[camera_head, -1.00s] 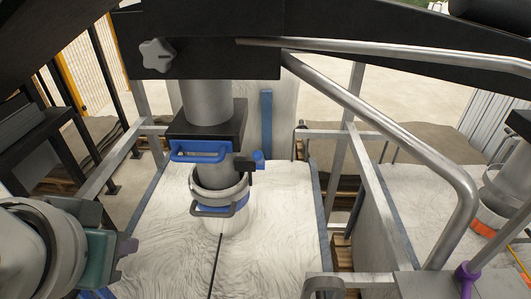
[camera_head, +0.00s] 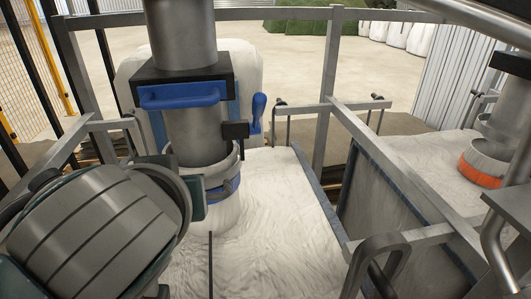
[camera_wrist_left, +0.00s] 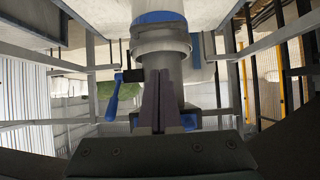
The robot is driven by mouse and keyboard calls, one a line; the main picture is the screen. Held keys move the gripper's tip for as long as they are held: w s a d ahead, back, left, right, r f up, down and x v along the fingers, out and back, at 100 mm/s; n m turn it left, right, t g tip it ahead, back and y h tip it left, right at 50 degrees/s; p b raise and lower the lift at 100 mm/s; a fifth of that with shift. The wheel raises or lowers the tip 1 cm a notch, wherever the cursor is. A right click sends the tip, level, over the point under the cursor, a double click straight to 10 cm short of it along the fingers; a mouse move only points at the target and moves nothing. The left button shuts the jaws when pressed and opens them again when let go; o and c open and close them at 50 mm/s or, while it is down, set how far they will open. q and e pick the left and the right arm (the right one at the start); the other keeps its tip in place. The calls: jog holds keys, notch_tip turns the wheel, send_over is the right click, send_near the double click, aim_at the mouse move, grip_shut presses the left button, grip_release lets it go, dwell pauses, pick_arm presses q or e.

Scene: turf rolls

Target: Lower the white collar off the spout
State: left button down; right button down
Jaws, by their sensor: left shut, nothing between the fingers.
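A grey metal spout (camera_head: 195,125) hangs down beneath a black block. The pale white-grey collar (camera_head: 228,163) sits as a ring around its lower end, with a blue band (camera_head: 229,187) and a white bag neck (camera_head: 224,215) below it. My left gripper is left of and in front of the collar in the head view, where its fingertips are hidden by my wrist. In the left wrist view its fingers (camera_wrist_left: 158,75) are shut and empty, in front of the spout, with the collar (camera_wrist_left: 160,47) beyond their tips. I cannot tell whether they touch it. My right gripper is out of view.
A blue bar handle (camera_head: 180,96) and a blue lever (camera_head: 257,112) sit on the spout. A white bulk bag (camera_head: 285,210) fills the space below. Metal rails (camera_head: 375,150) frame it. A second spout with an orange band (camera_head: 481,169) is at right.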

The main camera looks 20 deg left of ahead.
pick_arm(q)
jog(key=s+d+f+b+x, duration=0.1)
jog(key=f+b+x, duration=0.1)
jog(key=x, duration=1.1)
jog(key=shift+s, duration=0.2)
jog(key=shift+f, duration=0.2)
notch_tip(320, 180, down, 12)
jog(key=b, duration=1.2)
jog(key=shift+r, duration=0.2)
jog(key=shift+s, duration=0.2)
